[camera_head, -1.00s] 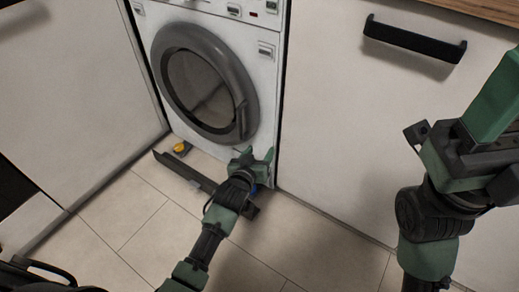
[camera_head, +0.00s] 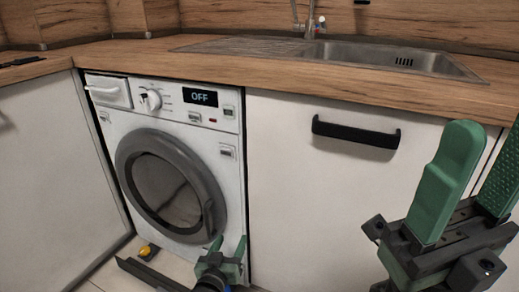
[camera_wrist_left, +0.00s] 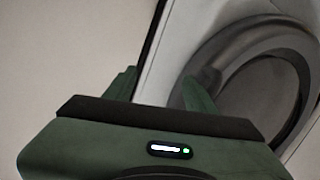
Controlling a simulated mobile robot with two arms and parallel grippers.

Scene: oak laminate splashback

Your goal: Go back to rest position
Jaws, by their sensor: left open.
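My left gripper (camera_head: 229,254) is at the bottom of the head view, in front of the washing machine's lower right corner. Its two green fingers are apart, with nothing between them. It also shows in the left wrist view (camera_wrist_left: 160,92), with the machine's round door beyond it. My right gripper (camera_head: 474,190) stands raised at the right of the head view, its long green fingers pointing up and apart. I see nothing between them. The task names no object.
The washing machine (camera_head: 226,175) has its round door (camera_head: 213,190) shut and its display reads OFF. A wooden countertop (camera_head: 130,60) with a sink (camera_head: 400,58) runs above. A black handle (camera_head: 356,133) juts from the white cabinet front.

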